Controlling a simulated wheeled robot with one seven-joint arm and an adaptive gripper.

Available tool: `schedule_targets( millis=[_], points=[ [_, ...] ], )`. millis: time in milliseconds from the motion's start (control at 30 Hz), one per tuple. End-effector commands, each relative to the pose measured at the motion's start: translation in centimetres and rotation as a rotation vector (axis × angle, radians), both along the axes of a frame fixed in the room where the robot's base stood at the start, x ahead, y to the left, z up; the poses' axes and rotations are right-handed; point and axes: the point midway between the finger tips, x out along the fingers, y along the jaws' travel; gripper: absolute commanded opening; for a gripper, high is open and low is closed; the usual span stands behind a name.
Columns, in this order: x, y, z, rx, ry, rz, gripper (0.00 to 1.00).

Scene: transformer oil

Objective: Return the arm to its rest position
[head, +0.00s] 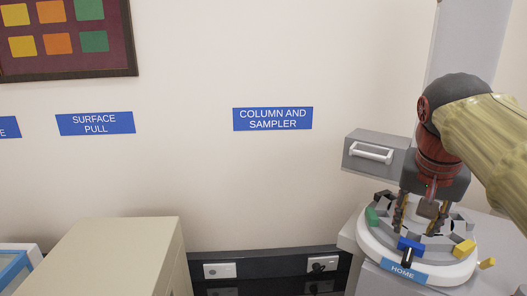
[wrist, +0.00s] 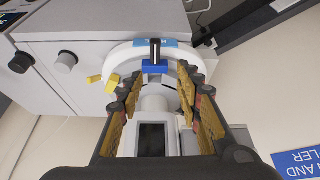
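My gripper (head: 420,226) points down over a round white and grey carousel (head: 447,268) at the right of the head view. In the wrist view my gripper (wrist: 161,80) has its two brown fingers well apart, with no object clamped between them. The carousel's white ring (wrist: 122,54) shows beyond and between the fingers. A blue block (head: 410,245) and a HOME label (head: 402,271) are at the carousel's front edge. Whether the fingertips touch the carousel cannot be told.
Yellow pieces (head: 464,248) and a green piece (head: 372,217) sit around the ring. A grey box with a white handle (head: 372,153) stands just left of my gripper. A beige cabinet (head: 115,255) is at lower left.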

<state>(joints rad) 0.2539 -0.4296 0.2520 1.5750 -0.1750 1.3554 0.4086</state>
Motion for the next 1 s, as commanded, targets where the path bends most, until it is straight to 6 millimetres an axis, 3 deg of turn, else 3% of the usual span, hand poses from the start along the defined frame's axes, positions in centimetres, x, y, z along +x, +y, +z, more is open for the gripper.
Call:
schedule_targets(
  millis=[167,333,600,800,900,1000],
  points=[
    [0.6,0.9,-4.5,-0.011,0.015,0.134,0.35],
    [-0.8,3.4,-11.3,-0.018,0.013,0.27,0.35],
    [-5.6,9.0,-26.0,-0.023,-0.014,0.49,0.35],
    [-9.6,12.3,-35.8,-0.011,-0.03,0.586,0.35],
    [-11.2,13.4,-39.2,-0.005,-0.033,0.614,0.35],
    [-11.9,14.0,-40.8,-0.009,-0.049,0.637,0.35]
  ],
)
